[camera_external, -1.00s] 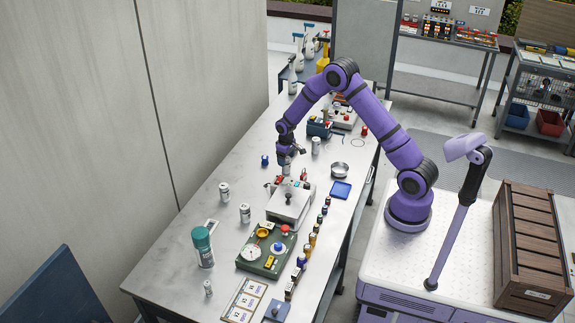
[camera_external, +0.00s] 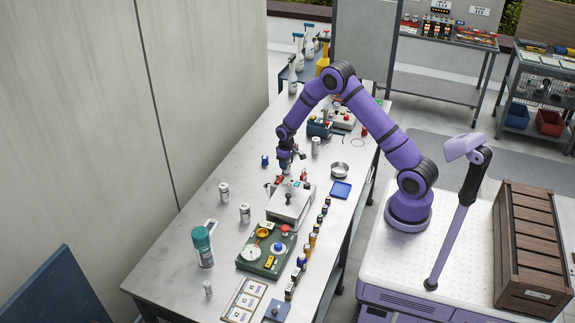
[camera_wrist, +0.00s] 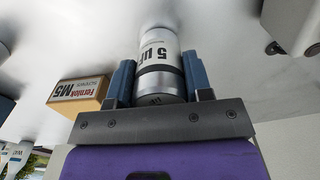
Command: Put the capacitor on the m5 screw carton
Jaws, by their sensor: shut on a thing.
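The capacitor (camera_wrist: 158,52) is a silver cylinder with a black band and a "5 µF" label. In the wrist view my gripper (camera_wrist: 160,78) is shut on it, with one blue-grey finger on each side. The m5 screw carton (camera_wrist: 78,92) is a small tan box with a white and red "M5" label, left of the gripper in the wrist view and apart from the capacitor. In the external view my gripper (camera_external: 287,161) is low over the bench, behind the grey box. I cannot pick out the carton clearly there.
The grey box (camera_external: 290,204) with a black knob and the green device (camera_external: 266,250) stand on the bench.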

